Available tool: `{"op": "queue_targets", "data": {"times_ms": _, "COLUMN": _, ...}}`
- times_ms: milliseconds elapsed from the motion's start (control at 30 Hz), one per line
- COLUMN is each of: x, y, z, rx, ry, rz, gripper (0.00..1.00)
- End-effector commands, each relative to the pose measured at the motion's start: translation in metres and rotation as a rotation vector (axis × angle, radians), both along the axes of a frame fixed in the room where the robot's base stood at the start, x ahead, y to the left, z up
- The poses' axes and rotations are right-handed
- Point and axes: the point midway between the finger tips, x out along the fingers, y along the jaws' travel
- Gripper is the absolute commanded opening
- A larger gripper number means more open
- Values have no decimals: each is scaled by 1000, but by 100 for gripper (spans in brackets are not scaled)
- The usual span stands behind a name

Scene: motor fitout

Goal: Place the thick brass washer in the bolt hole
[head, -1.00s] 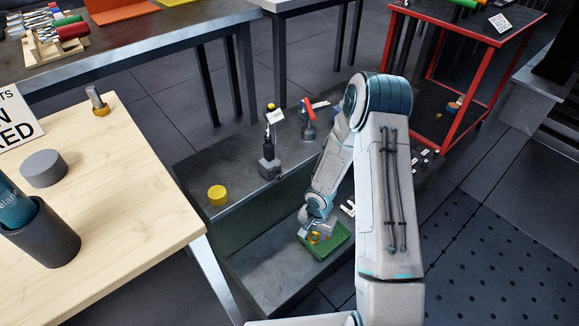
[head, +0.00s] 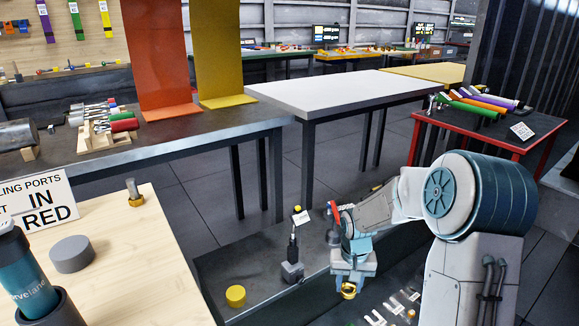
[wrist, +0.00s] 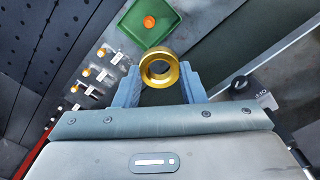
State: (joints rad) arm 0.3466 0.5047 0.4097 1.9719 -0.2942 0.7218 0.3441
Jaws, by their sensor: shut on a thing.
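My gripper (head: 349,284) is shut on the thick brass washer (head: 349,293) and holds it up above the low grey bench. In the wrist view the washer (wrist: 159,83) is a gold ring between the two blue-grey fingertips of my gripper (wrist: 159,76), its hole facing the camera. A bolt (head: 132,187) stands upright on the light wooden table, with a brass-coloured part at its base. I cannot pick out the bolt hole in either current view.
A green tray (wrist: 132,30) with an orange piece lies below. A yellow cylinder (head: 236,295) and a small dark stand (head: 292,270) are on the low bench (head: 262,292).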

Motion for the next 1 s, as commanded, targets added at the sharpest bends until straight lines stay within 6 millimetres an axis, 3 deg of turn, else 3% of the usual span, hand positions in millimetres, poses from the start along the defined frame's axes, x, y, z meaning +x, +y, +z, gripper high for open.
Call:
{"op": "queue_targets", "data": {"times_ms": 33, "x": 0, "y": 3, "z": 19, "rx": -3, "ry": -8, "rz": 40, "gripper": 11}}
{"op": "queue_targets", "data": {"times_ms": 133, "x": -4, "y": 9, "z": 48, "rx": -1, "ry": -4, "rz": 111, "gripper": 11}}
{"op": "queue_targets", "data": {"times_ms": 1000, "x": -14, "y": 7, "z": 139, "rx": -7, "ry": 1, "rz": 102, "gripper": 11}}
